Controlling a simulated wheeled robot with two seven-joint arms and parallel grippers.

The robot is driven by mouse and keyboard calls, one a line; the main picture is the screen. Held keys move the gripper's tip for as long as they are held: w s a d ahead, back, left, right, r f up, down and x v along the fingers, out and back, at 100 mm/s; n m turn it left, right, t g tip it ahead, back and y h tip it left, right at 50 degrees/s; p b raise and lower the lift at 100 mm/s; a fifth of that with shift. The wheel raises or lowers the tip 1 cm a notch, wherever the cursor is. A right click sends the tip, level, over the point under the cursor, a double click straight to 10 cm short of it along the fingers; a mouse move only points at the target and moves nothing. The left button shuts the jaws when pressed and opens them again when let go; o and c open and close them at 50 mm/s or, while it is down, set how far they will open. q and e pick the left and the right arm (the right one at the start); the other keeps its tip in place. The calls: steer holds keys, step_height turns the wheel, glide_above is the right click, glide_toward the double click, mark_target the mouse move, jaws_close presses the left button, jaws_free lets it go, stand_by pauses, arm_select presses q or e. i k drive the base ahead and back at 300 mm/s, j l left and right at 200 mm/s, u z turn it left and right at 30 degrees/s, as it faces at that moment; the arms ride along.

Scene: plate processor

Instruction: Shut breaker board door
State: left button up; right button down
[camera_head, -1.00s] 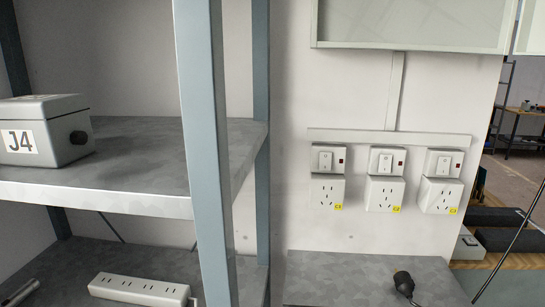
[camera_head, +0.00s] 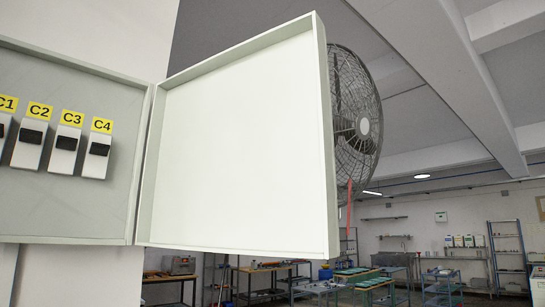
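The breaker board (camera_head: 85,205) is on the wall at the left, cut off by the picture's left edge. Breakers labelled C1, C2, C3 and C4 show inside it. Its door (camera_head: 240,150) is a pale, shallow panel with a raised rim. The door stands wide open, swung out to the right from the hinge side (camera_head: 146,165) at the board's right edge. Neither of my grippers is in view.
A large wire-caged fan (camera_head: 358,115) is behind the door's right edge. Workbenches (camera_head: 375,283) and shelving (camera_head: 508,255) stand far back in the room. The space right of the door looks clear nearby.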

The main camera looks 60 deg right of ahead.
mark_target(240, 158)
steer(key=k+l, duration=0.1)
steer(key=l, duration=0.3)
steer(key=l+u, duration=0.1)
steer(key=l, duration=0.35)
steer(key=k+l, duration=0.15)
steer(key=l, duration=0.25)
steer(key=k+l+u, duration=0.1)
steer(key=l, duration=0.3)
steer(key=k+l, duration=0.15)
steer(key=l, duration=0.25)
steer(key=k+l+u, duration=0.15)
steer(key=l, duration=0.25)
steer(key=i+l, duration=0.05)
